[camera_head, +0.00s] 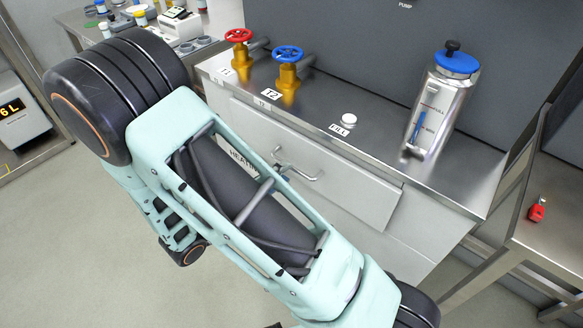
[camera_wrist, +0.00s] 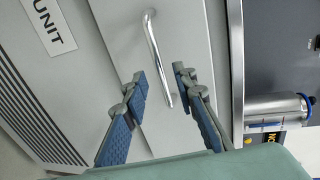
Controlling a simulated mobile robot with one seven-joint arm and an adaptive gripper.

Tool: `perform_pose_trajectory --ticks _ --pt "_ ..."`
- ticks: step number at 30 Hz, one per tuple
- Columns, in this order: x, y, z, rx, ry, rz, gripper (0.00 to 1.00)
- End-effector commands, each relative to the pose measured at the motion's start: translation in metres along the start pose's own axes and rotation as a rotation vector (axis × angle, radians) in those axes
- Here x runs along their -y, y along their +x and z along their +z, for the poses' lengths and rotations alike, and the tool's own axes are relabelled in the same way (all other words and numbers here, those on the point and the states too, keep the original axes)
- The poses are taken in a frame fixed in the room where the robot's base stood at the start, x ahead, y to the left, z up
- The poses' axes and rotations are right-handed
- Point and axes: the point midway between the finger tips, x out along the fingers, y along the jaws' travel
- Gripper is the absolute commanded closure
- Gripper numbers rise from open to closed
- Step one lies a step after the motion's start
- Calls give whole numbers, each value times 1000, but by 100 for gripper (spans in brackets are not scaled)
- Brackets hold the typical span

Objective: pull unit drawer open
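The unit's drawer has a pale grey front (camera_head: 362,198) below the steel worktop, and it looks shut. Its metal bar handle (camera_head: 305,176) shows in the head view, partly hidden by my arm. In the wrist view the handle (camera_wrist: 154,52) runs down the drawer front (camera_wrist: 195,35). My gripper (camera_wrist: 161,82) is open, with one blue-padded finger on each side of the handle's lower part. Gaps show between the fingertips and the bar. How deep the bar sits between the fingers is unclear. The gripper is mostly hidden behind my arm in the head view.
On the worktop (camera_head: 390,168) stand a red-wheeled valve (camera_head: 239,52), a blue-wheeled valve (camera_head: 287,70), a white button (camera_head: 349,120) and a blue-lidded steel canister (camera_head: 441,100). A steel side table (camera_head: 560,235) holds a small red object (camera_head: 537,210). Floor is clear at lower left.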

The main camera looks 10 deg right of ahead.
Motion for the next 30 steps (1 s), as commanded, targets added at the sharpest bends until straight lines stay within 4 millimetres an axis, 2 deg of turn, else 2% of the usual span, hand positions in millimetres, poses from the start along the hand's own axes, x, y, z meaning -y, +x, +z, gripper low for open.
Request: perform_pose_trajectory --ticks 3,9,20,27,30 --pt "-1 22 -1 -3 0 0 74" --pt "-1 44 0 -2 1 0 74" --pt "0 48 0 0 2 0 74" --pt "0 48 0 0 2 0 100" --pt "0 48 0 0 2 0 100"
